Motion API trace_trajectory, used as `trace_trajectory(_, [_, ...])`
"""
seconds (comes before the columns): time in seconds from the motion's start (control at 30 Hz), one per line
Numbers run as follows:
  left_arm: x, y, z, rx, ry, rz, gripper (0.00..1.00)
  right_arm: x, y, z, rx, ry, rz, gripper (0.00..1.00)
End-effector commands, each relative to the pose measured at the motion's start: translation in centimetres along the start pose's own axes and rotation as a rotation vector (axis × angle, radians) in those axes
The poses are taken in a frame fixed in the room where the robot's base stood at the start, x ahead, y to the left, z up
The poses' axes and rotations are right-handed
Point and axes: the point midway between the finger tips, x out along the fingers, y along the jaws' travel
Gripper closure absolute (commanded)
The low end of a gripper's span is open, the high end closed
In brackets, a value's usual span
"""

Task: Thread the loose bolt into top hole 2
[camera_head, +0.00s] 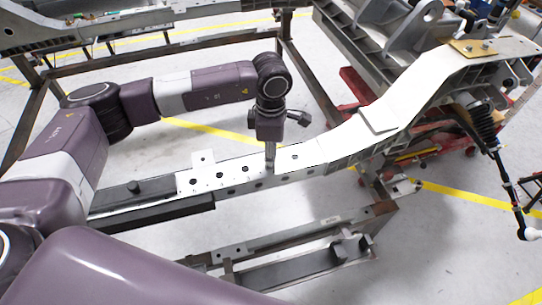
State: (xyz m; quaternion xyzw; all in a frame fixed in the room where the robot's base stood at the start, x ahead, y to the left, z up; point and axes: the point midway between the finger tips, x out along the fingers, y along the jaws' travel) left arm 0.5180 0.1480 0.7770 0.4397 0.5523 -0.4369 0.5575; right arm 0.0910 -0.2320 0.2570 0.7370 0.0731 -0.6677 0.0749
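The chassis rail (182,183) runs from the lower left to the upper right, with a row of dark holes along its pale top. My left arm comes in from the left and reaches over the rail. At its end, my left gripper (270,158) points straight down as a narrow grey tip at the rail's top, between visible holes. Its fingers are too small to tell open from shut. I cannot make out a loose bolt; it may be hidden at the tip. I cannot tell which hole is hole 2. My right gripper is out of view.
A dark knob (133,187) stands on the rail's left part. Brown frame posts (312,85) surround the rail. A lower beam (285,240) lies in front of it. A large bracket (420,22) stands at upper right. Open floor shows behind the rail.

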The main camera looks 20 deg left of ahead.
Motion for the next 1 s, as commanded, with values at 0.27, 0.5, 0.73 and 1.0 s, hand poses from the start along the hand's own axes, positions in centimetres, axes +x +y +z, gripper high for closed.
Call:
trace_trajectory(0.27, [0.6, -0.4, -0.3, -0.002, 0.010, -0.013, 0.60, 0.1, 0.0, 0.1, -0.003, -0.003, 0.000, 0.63])
trace_trajectory(0.5, [0.5, -0.4, -0.3, -0.003, 0.010, -0.011, 0.60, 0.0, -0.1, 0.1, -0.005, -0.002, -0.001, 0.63])
trace_trajectory(0.73, [-0.7, -0.2, -0.3, -0.004, 0.009, -0.008, 0.60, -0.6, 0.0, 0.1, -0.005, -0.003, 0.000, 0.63])
trace_trajectory(1.0, [-2.2, -0.2, -0.2, -0.003, 0.005, -0.006, 0.60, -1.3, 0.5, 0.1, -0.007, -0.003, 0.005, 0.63])
